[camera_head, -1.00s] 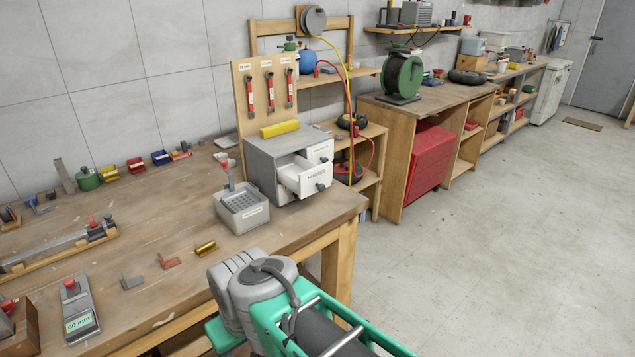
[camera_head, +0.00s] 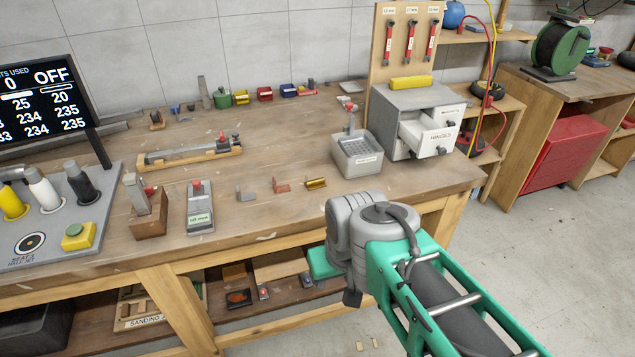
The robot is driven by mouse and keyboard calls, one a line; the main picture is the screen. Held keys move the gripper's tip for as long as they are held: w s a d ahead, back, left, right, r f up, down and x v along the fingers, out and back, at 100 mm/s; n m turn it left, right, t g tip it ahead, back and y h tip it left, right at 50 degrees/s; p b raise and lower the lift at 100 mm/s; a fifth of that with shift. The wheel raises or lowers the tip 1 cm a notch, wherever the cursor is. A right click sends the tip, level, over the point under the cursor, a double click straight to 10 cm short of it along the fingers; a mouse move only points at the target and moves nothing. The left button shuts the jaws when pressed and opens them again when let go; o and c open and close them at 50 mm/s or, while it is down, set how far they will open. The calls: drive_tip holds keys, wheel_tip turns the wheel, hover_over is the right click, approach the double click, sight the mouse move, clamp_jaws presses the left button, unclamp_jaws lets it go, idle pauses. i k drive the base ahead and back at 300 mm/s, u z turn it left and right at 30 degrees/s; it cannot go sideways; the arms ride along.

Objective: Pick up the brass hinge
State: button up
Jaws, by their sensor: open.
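A small gold piece that looks like the brass hinge (camera_head: 316,183) lies on the wooden workbench (camera_head: 290,226) near its front edge. A reddish angled piece (camera_head: 281,187) and a grey angled piece (camera_head: 245,194) lie to its left. My green and grey arm reaches up from the lower right, and its grey joint stands in front of the bench edge, below and right of the gold piece. The gripper itself does not show. Nothing covers the gold piece.
A grey bin (camera_head: 357,158) stands right of the gold piece, before a grey drawer cabinet (camera_head: 415,115) with a drawer pulled out. A grey gauge block (camera_head: 200,212) and a control panel (camera_head: 55,215) are at left. Open floor is at right.

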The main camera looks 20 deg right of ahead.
sight(312, 185)
drive_tip(key=k, duration=0.55)
drive_tip(key=u, duration=0.7)
drive_tip(key=i, duration=1)
drive_tip(key=z, duration=0.1)
